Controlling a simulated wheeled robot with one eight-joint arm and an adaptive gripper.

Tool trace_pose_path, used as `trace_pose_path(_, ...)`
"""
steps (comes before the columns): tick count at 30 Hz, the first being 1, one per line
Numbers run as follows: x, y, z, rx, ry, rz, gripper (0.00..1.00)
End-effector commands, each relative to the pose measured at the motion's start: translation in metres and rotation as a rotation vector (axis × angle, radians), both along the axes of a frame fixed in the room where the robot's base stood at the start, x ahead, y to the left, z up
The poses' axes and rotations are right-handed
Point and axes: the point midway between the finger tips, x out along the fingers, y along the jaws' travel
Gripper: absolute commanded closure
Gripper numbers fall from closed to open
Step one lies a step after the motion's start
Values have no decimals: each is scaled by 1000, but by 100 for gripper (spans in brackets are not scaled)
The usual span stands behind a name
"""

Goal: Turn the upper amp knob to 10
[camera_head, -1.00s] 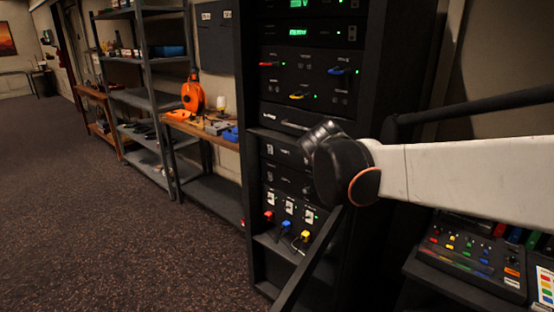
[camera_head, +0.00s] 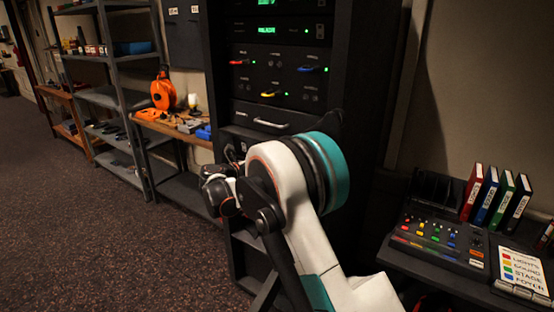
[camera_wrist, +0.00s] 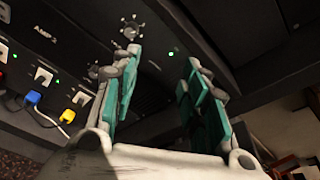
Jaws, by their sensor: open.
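In the wrist view, a small dark amp knob (camera_wrist: 130,30) with pale scale marks around it is on the black rack panel at the upper middle. A second knob (camera_wrist: 95,71) is lower left of it, partly hidden behind my left finger. I cannot read where either knob points. My gripper (camera_wrist: 165,65) is open, with teal pads and nothing between them. The upper knob lies just beyond the left fingertip, and I cannot tell if they touch. In the head view my arm hides the amp panels and the fingers.
A mixing desk (camera_head: 435,240) with binders stands right. Shelves (camera_head: 112,85) stand left. The carpet there is clear.

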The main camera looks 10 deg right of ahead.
Motion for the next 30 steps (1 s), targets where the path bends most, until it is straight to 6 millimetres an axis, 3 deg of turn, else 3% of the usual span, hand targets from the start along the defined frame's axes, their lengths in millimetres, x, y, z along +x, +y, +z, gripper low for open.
trace_pose_path(6,22,35,-35,-280,129,39,59)
trace_pose_path(14,28,48,-51,-415,191,43,59)
trace_pose_path(20,41,32,-53,-417,194,42,59)
trace_pose_path(30,83,-19,-54,-415,193,41,59)
